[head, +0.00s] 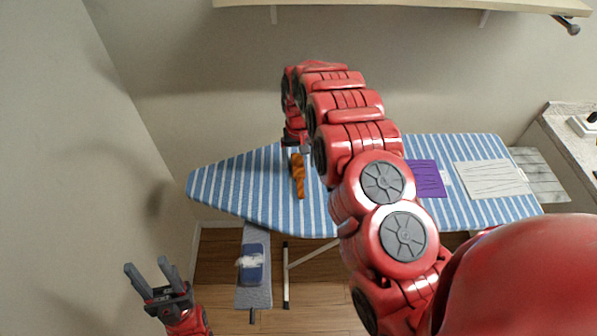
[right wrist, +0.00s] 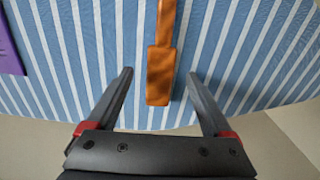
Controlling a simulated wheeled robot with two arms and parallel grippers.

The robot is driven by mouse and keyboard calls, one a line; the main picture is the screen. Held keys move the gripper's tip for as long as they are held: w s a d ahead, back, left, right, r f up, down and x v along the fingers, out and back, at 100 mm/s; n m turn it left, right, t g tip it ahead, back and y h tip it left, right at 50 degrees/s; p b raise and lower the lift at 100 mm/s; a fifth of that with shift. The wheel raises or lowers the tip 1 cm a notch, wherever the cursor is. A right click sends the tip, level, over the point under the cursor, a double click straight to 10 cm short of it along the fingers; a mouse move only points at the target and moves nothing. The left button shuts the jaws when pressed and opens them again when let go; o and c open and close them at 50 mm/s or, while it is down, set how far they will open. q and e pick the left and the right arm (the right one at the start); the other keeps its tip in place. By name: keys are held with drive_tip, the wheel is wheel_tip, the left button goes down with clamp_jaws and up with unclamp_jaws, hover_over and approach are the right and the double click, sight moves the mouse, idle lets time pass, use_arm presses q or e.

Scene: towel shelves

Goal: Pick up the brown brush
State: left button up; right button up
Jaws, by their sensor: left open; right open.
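The brown brush (head: 298,176) lies on the blue-and-white striped ironing board (head: 232,186), left of my red right arm in the head view. In the right wrist view the brush (right wrist: 160,72) runs down from the top edge, and its wide end reaches between the two fingers of my right gripper (right wrist: 160,82). That gripper is open and holds nothing; whether it touches the brush I cannot tell. In the head view my right gripper is largely hidden by the arm. My left gripper (head: 150,272) is open and empty at the lower left, away from the board.
A purple cloth (head: 425,178) and a white cloth (head: 488,178) lie on the board to the right. Below the board a grey surface (head: 254,298) holds a blue item (head: 254,272). A shelf (head: 400,4) hangs above. A counter (head: 566,140) stands at right.

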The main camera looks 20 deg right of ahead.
drive_tip(key=shift+f+p, duration=0.55)
drive_tip(key=shift+f, duration=0.85)
clamp_jaws()
